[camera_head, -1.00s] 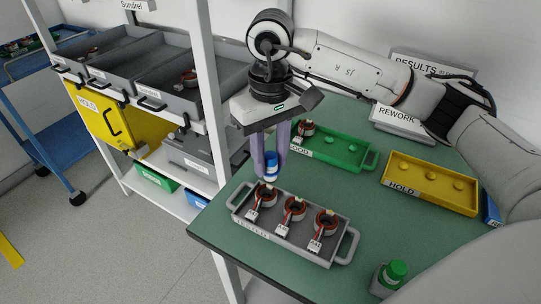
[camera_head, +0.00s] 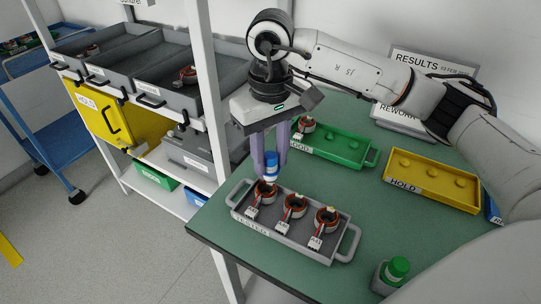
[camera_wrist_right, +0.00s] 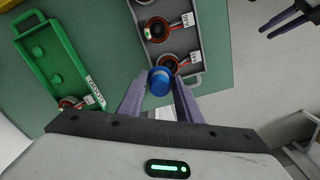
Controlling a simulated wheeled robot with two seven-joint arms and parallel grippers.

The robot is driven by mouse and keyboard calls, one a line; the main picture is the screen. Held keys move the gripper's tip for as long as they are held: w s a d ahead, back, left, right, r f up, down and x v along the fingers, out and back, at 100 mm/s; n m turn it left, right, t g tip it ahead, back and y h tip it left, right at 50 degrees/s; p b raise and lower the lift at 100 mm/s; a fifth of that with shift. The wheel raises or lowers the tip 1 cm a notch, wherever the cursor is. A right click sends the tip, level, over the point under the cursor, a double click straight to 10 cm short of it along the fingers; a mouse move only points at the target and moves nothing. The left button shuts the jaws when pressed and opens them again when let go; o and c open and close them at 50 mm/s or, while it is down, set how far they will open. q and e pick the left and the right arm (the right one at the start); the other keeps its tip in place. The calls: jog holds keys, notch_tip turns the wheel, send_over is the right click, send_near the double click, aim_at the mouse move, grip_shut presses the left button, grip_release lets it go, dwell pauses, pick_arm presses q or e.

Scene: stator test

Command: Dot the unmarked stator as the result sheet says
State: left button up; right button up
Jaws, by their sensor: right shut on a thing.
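My right gripper (camera_head: 270,160) is shut on a blue-capped marker (camera_head: 271,170), held upright just above the leftmost stator (camera_head: 265,193) in the grey tester tray (camera_head: 341,250). In the right wrist view the marker (camera_wrist_right: 159,82) sits between the fingertips, beside a stator (camera_wrist_right: 168,64); I cannot tell whether they touch. A middle stator (camera_head: 294,207) and a right stator (camera_head: 326,220) share the tray, each with a tagged lead. The results sheet (camera_head: 433,64) stands at the back; its lines are unreadable. My left gripper (camera_wrist_right: 286,20) shows only at the wrist view's corner, fingers apart.
A green tray (camera_head: 340,148) with one stator stands behind the tester. A yellow HOLD tray (camera_head: 432,180) is at the right. A green-capped bottle (camera_head: 397,270) stands at the front right. A shelf with grey bins (camera_head: 185,95) is at the left.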

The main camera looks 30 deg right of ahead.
jog(key=shift+r+p, duration=1.75)
jog(key=shift+r, duration=1.2)
